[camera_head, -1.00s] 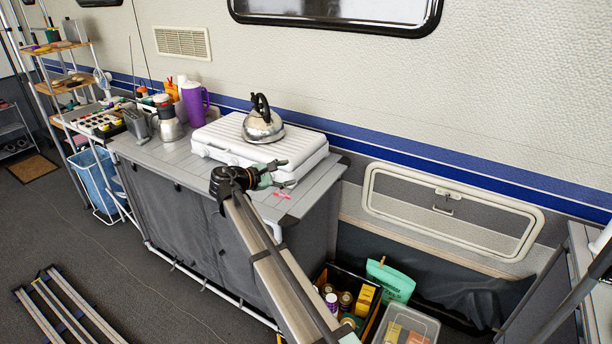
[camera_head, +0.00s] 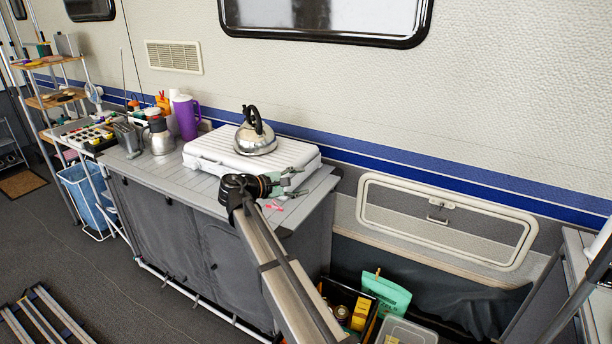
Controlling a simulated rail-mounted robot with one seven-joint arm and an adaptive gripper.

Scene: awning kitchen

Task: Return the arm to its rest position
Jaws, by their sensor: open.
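My gripper (camera_head: 298,182) is at the end of my arm, over the right front part of the grey counter (camera_head: 168,180). Its fingers are spread and point to the right, with nothing between them. It is close to the front right edge of the white stove case (camera_head: 215,160); I cannot tell whether they touch. A steel kettle (camera_head: 255,137) with a black handle stands on the case, behind and left of the gripper. My arm reaches up from the bottom of the picture and hides part of the counter's front.
Small pink items (camera_head: 273,207) lie on the counter below the gripper. A purple jug (camera_head: 186,117) and a steel flask (camera_head: 159,135) stand at the left. A black box (camera_head: 343,296) and a clear bin (camera_head: 405,333) are on the floor right of my arm. The wall rises behind.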

